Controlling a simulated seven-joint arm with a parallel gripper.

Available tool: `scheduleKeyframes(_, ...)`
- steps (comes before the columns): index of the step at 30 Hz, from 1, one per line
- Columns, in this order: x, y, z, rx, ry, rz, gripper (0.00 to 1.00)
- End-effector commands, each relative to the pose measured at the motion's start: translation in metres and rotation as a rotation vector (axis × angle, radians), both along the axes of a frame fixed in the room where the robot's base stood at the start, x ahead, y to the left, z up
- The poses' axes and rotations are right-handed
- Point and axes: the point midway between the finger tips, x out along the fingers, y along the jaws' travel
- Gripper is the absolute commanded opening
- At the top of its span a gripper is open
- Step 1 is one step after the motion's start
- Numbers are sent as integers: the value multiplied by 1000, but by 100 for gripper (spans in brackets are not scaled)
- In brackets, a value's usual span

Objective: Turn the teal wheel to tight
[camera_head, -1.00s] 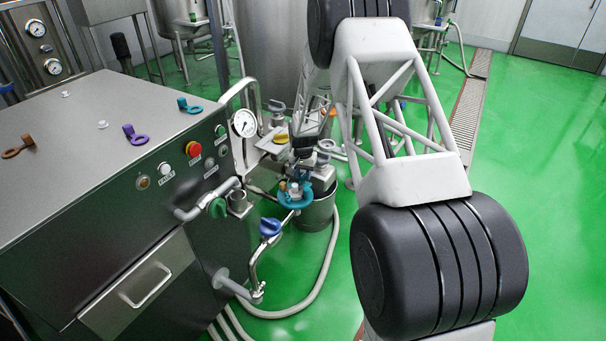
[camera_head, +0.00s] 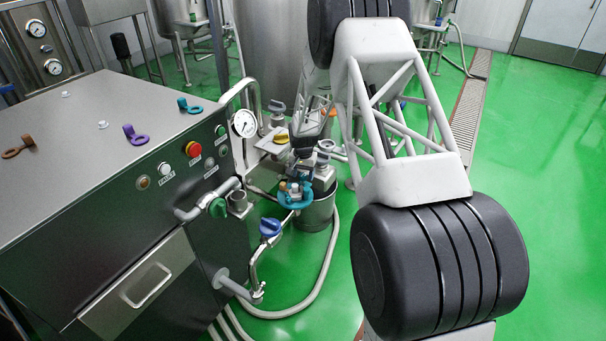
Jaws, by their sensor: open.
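The teal wheel (camera_head: 295,203) is a small ring-shaped handwheel low in the middle of the view, on the pipework in front of a steel bucket. My gripper (camera_head: 297,184) points down right over the wheel, with its fingers at the wheel's upper side. The fingertips are small and partly hidden among the fittings, and I cannot tell whether they touch the rim. The gripper is open. I cannot read any tight mark on the wheel.
A steel cabinet (camera_head: 105,135) with a red button (camera_head: 193,149) fills the left. A green-handled valve (camera_head: 218,208), a blue-handled valve (camera_head: 270,227), a yellow handle (camera_head: 281,137) and a pressure gauge (camera_head: 244,123) crowd the wheel. The steel bucket (camera_head: 318,213) and a hose (camera_head: 332,260) stand by it. Green floor is clear at right.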

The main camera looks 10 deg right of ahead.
Motion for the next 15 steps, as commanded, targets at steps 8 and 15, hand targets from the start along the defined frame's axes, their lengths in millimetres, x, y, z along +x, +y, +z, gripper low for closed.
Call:
scheduleKeyframes(8, 0, 0, 15, -1, -1, 0, 60)
scheduleKeyframes(15, 0, 0, 45, 0, -1, 0, 60)
